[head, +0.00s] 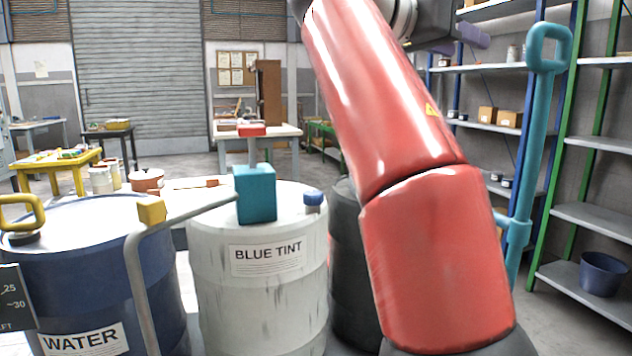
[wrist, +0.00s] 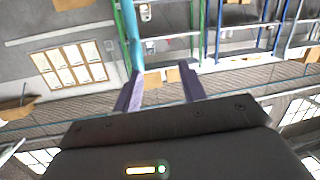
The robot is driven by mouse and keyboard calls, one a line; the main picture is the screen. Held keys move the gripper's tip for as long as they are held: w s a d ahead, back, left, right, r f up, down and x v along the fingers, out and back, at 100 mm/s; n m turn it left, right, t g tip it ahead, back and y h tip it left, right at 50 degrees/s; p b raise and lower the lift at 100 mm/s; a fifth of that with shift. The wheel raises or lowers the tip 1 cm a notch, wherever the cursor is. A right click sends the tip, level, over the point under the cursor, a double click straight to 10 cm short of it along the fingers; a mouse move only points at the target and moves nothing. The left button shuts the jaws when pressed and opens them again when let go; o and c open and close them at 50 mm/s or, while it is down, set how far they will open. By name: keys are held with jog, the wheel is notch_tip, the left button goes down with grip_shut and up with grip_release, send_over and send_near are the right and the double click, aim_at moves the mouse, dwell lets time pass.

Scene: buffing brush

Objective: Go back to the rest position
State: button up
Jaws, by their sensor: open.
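My gripper (head: 472,34) is raised at the upper right of the head view, partly cut off by the top edge, with a purple finger showing. In the wrist view my gripper (wrist: 162,80) shows two purple fingers spread apart with nothing held between them. The wrist view is tilted and looks out at the wall and shelves, with a box far behind the gap. My red arm rises across the middle right of the head view and hides part of the scene behind it.
A blue WATER drum (head: 88,285) and a white BLUE TINT drum (head: 262,318) stand at the left and centre, with a dark drum (head: 346,275) beside my arm. A teal pole (head: 540,140) stands right of my arm, before shelves (head: 590,214). A grey bent pipe (head: 138,290) stands in front.

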jog(key=s+d+f+n+y, duration=0.15)
jog(key=f+n+y, duration=0.25)
jog(key=f, duration=0.6)
jog(key=d+f+n+y, duration=0.3)
jog(key=f+n+y, duration=0.15)
jog(key=f, duration=0.45)
jog(key=s+a+f+n+y, duration=0.1)
jog(key=s+a+f+y, duration=0.1)
jog(key=s+f, duration=0.4)
jog(key=s+a+f+n+g+y, duration=0.1)
jog(key=s+f, duration=0.5)
jog(key=f, duration=0.8)
jog(key=s+a+f+n+y, duration=0.1)
jog(key=s+a+f+y, duration=0.2)
jog(key=f, duration=0.7)
jog(key=s+a, duration=0.2)
jog(key=s, duration=0.1)
jog(key=shift+s+f+g, duration=0.2)
jog(key=shift+f+g, duration=0.15)
jog(key=shift+g, duration=0.05)
jog(key=shift+a, duration=0.1)
jog(key=shift+c, duration=0.5)
